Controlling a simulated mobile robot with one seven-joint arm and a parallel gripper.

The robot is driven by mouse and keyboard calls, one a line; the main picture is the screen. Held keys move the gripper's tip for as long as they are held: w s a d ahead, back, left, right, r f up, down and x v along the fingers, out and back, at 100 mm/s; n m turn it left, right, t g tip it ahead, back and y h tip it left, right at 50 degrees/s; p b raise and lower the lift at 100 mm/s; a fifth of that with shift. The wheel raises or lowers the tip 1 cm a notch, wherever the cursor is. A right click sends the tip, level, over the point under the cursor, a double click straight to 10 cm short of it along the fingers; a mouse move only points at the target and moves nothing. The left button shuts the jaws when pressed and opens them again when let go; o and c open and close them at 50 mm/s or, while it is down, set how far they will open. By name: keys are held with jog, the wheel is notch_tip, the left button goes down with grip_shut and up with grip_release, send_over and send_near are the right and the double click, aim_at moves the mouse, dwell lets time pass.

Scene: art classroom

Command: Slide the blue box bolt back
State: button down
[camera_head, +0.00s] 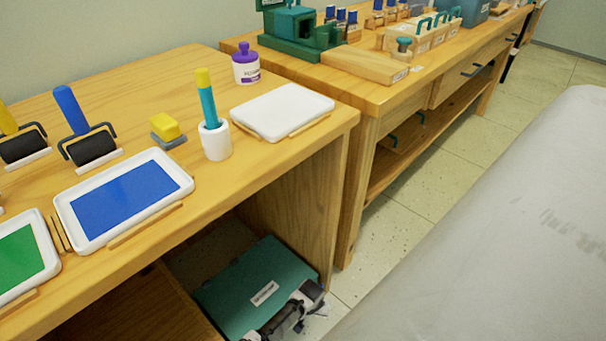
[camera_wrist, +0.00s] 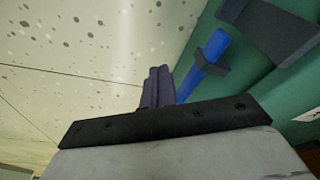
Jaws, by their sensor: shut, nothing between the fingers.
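A blue bolt (camera_wrist: 203,66) runs slantwise along the face of a teal box (camera_wrist: 200,35) in the wrist view. A dark collar or guide sits around the bolt partway along. My gripper (camera_wrist: 158,72) has its dark fingers shut together, just left of the bolt's lower end. I cannot tell whether they touch it. In the head view the teal box (camera_head: 235,297), with a white label, is low under the near table. My dark and white wrist (camera_head: 297,308) is at its right front corner and hides the bolt there.
A dark block (camera_wrist: 268,30) stands on the box face beyond the bolt. The near table (camera_head: 330,125) overhangs the box, with its side panel (camera_head: 300,205) close by. Trays, rollers and a cup with a marker stand on top. Speckled floor (camera_head: 385,245) is open to the right.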

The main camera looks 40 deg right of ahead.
jog(key=shift+a, duration=0.15)
jog(key=shift+a+p, duration=0.4)
jog(key=shift+p, duration=0.35)
jog(key=shift+r, duration=0.1)
notch_tip(320, 180, up, 7)
jog(key=p, duration=0.7)
jog(key=shift+p, duration=0.3)
